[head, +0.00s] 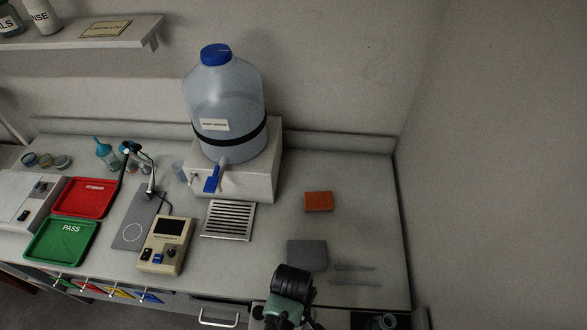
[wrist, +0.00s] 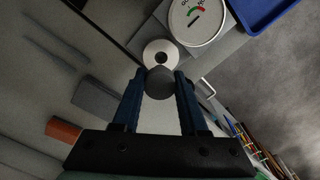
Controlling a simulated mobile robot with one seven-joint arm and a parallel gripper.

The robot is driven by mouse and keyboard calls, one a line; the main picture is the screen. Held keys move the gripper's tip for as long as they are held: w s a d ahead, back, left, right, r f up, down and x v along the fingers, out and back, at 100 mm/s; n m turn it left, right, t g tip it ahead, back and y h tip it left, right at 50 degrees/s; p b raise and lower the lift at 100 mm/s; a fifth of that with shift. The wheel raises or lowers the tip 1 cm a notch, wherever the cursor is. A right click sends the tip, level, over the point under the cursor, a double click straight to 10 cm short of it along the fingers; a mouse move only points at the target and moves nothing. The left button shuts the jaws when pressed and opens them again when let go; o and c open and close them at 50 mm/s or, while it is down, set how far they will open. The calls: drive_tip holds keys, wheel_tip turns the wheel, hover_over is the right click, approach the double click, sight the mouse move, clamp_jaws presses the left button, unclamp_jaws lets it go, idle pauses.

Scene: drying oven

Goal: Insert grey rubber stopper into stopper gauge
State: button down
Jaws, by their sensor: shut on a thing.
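In the wrist view my gripper (wrist: 160,85) has two dark blue fingers shut on the round grey stopper (wrist: 159,83). Just beyond the stopper is a white ring (wrist: 151,50) with a dark hole in its middle, which looks like the socket of the stopper gauge. Behind it is a round white dial (wrist: 188,32) with red and green marks and a dark needle. The stopper overlaps the ring's near edge in the picture; I cannot tell whether they touch. In the head view my arm is at the bottom edge, and neither stopper nor ring can be made out.
A grey block (head: 307,254) and an orange block (head: 318,201) lie on the bench. A water carboy (head: 228,95) stands on a white box. Red (head: 85,197) and green (head: 62,241) trays are at left. A blue tray (wrist: 262,12) lies beside the dial.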

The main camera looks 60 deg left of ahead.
drive_tip(key=shift+s+a, duration=0.1)
drive_tip(key=shift+s, duration=0.05)
drive_tip(key=shift+r, duration=0.1)
drive_tip(key=shift+f+b, duration=1.6)
drive_tip(key=shift+f, duration=0.95)
drive_tip(key=shift+p, duration=0.6)
drive_tip(key=shift+f+b, duration=0.75)
drive_tip(key=shift+f, duration=0.25)
drive_tip(key=shift+c, duration=1.8)
unclamp_jaws()
drive_tip(key=o, duration=0.4)
drive_tip(key=shift+c, duration=0.2)
